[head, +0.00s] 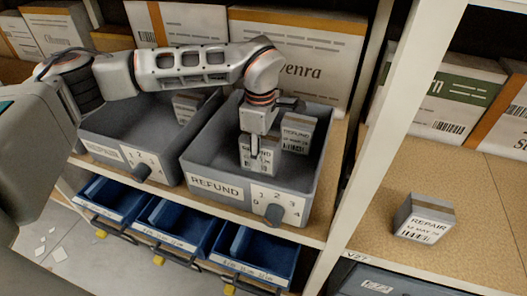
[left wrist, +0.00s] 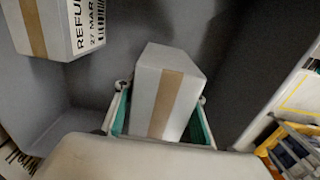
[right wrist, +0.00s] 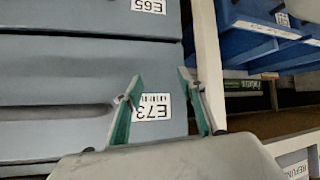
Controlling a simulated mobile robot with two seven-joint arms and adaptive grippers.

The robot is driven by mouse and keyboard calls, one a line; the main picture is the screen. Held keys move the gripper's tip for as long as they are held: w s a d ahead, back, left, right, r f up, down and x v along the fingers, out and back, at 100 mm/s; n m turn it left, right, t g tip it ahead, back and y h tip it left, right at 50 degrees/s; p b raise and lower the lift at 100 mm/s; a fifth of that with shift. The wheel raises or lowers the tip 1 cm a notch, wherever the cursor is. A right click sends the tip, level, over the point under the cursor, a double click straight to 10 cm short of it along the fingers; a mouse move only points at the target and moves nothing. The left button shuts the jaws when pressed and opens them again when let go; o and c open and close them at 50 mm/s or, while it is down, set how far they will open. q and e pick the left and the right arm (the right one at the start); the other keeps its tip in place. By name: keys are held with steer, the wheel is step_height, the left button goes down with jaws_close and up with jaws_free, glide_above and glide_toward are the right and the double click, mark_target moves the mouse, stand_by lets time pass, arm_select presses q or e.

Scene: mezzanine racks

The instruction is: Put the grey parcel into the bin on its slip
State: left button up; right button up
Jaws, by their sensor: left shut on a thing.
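My left gripper (head: 254,150) reaches down into the grey bin marked REFUND (head: 215,188). It is shut on a small grey parcel (head: 262,166) with a tan tape strip; the parcel also shows between the teal-lined fingers in the left wrist view (left wrist: 165,88). The printed slip on its front is partly covered by a finger. I cannot tell whether it touches the bin floor. A second grey parcel with a REFUND slip (head: 298,133) stands beside it in the bin. My right gripper (right wrist: 157,95) is open and empty, seen only in the right wrist view.
A second grey bin (head: 110,152) on the left holds another parcel (head: 186,106). A parcel marked REPAIR (head: 425,218) sits on the right shelf past a white upright (head: 375,130). Blue drawers (head: 185,225) are below. Large cartons (head: 310,55) stand behind.

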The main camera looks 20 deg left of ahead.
arm_select(q)
steer(key=shift+w, duration=0.1)
steer(key=shift+w+a+f, duration=0.1)
steer(key=shift+f, duration=0.6)
arm_select(e)
steer(key=shift+w+r, duration=0.55)
steer(key=shift+w, duration=0.3)
arm_select(q)
steer(key=o, duration=1.3)
steer(key=shift+r, duration=0.3)
step_height(320, 180, up, 8)
steer(key=shift+f+p, duration=0.25)
steer(key=shift+p, duration=0.1)
steer(key=shift+r, duration=0.3)
arm_select(e)
steer(key=shift+s+a+r, duration=0.1)
steer(key=shift+s, duration=0.15)
